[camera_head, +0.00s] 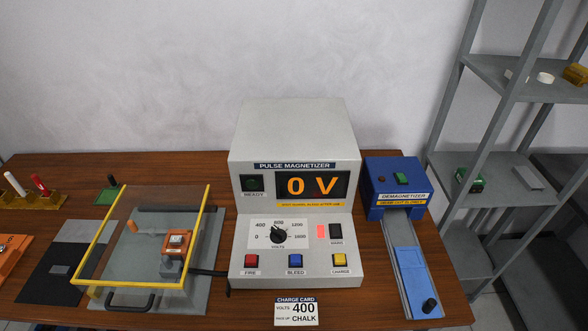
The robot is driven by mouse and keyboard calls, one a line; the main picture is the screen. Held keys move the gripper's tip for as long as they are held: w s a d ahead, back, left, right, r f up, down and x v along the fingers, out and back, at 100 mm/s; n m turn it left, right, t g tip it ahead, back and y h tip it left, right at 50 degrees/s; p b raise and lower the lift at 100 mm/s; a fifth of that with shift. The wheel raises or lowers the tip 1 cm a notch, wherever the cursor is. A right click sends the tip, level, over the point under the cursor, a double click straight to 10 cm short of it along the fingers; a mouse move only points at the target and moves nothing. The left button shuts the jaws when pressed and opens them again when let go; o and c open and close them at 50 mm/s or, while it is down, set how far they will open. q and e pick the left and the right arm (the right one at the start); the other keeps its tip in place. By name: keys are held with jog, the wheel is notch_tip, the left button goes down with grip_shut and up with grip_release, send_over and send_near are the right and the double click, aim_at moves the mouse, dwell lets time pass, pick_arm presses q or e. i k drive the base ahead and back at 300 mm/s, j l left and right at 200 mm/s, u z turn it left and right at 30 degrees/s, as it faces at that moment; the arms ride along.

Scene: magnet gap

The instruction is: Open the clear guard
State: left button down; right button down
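The clear guard (77,270) is a see-through cover with yellow edges, on the left half of the table. It sits lowered over a grey base plate (212,225). A black bar handle (130,303) is at its front edge. Through the guard I see an orange and grey fixture (175,243) and a small orange post (132,226). Neither of my grippers is in view.
The pulse magnetizer (295,140) stands right of the guard and reads 0 V. A blue demagnetizer (397,187) with a chute is further right. A charge card (296,312) lies in front. Dark mat (50,275) and pen holder (30,200) are left; grey shelves (500,160) stand right.

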aim_at(75, 281)
jog(key=u, duration=1.4)
